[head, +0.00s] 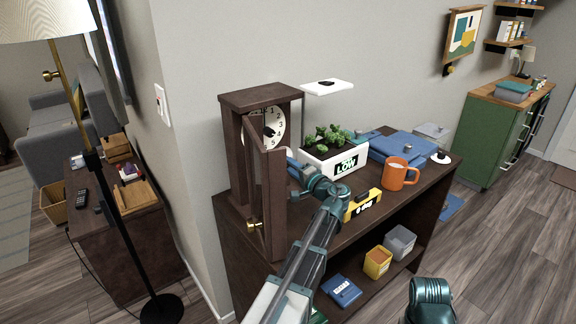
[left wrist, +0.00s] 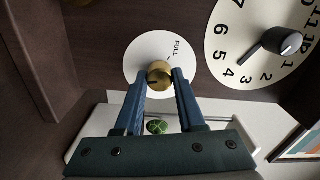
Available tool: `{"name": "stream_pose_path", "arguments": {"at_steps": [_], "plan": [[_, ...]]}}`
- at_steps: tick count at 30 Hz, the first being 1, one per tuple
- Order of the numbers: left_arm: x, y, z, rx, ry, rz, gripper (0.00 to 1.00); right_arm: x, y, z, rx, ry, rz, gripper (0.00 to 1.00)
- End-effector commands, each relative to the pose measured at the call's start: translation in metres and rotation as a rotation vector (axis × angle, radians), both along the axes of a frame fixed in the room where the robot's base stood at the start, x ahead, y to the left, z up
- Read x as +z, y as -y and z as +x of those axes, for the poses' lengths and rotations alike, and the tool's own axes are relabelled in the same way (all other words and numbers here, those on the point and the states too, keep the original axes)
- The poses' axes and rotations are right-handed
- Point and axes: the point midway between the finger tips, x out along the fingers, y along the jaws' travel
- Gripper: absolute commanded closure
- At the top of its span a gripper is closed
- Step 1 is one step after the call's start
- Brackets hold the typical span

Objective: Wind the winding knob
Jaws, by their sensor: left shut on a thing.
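The brass winding knob (left wrist: 159,70) sits on a round white plate (left wrist: 146,48) marked FULL inside the clock case. In the left wrist view, the fingertips of my left gripper (left wrist: 160,76) are on either side of the knob, shut on it. The clock face (left wrist: 262,42) with its dark hub and hand is above right of the knob. In the head view, the dark wooden clock (head: 262,97) stands on the cabinet with its door (head: 266,200) swung open toward me. My left gripper reaches in behind the door, which hides its tips and the knob. My right gripper is not seen.
Right of the clock are a LOW planter (head: 334,163), a yellow device (head: 362,204), an orange mug (head: 400,174) and blue boxes (head: 398,147). A white panel (head: 327,87) shows above the planter. The open door stands close beside my left arm.

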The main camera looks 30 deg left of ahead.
Motion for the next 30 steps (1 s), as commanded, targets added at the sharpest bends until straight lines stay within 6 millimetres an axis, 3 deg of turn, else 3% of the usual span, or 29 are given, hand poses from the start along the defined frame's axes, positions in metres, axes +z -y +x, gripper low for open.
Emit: {"name": "stream_pose_path", "arguments": {"at_steps": [18,30], "plan": [[-0.0024,0.0007,0.0,-0.001,-0.526,0.216,1.0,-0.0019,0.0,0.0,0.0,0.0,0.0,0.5],[-0.0032,0.0006,-0.0004,-0.002,-0.751,0.309,1.0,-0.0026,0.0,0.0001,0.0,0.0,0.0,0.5]]}}
